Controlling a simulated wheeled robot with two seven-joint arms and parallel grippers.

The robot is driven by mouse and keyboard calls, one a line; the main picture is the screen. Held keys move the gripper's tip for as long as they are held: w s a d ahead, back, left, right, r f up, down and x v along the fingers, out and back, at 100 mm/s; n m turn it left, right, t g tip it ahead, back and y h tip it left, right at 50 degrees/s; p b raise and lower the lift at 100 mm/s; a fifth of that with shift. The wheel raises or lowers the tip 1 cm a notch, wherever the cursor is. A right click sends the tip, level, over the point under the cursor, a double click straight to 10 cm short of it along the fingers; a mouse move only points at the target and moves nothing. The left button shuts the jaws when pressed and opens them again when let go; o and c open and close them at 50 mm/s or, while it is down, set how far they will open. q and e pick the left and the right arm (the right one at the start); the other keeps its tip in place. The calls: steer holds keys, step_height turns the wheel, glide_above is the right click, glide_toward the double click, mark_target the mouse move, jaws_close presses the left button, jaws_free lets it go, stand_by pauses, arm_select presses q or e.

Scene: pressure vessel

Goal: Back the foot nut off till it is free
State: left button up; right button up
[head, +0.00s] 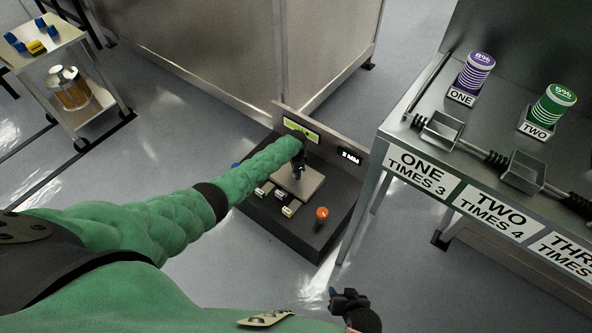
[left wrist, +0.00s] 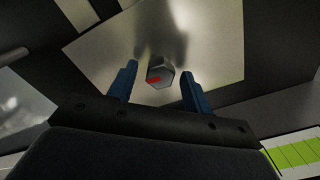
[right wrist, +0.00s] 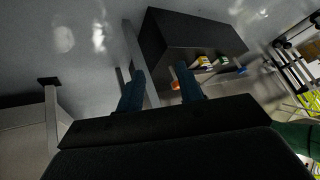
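The foot nut (left wrist: 160,76) is a grey hex nut with a red mark, on a pale plate (left wrist: 215,40) in the left wrist view. My left gripper (left wrist: 161,84) is open, with one blue finger on each side of the nut and a visible gap to both. In the head view my left gripper (head: 299,170) is over the pale plate (head: 293,187) of a low dark stand (head: 305,235), and it hides the nut there. My right gripper (head: 343,294) is low near the bottom of the head view; the right wrist view shows its fingers (right wrist: 160,88) apart and empty.
The stand carries an orange knob (head: 322,213), several small blocks, a yellow-green strip (head: 300,130) and a black label (head: 349,157). A metal bench (head: 405,125) with labelled cans stands right. A trolley (head: 45,55) stands far left. Open floor lies between.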

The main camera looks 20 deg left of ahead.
arm_select(q)
steer(key=shift+r, duration=0.5)
step_height(320, 180, up, 6)
steer(key=shift+f+p, duration=0.1)
steer(key=shift+p, duration=0.4)
steer(key=shift+r, duration=0.5)
arm_select(e)
steer(key=r, duration=0.4)
steer(key=shift+w+r, duration=0.2)
steer(key=shift+w, duration=0.05)
steer(key=shift+s+f, duration=0.1)
steer(key=shift+s, duration=0.05)
steer(key=shift+d, duration=0.1)
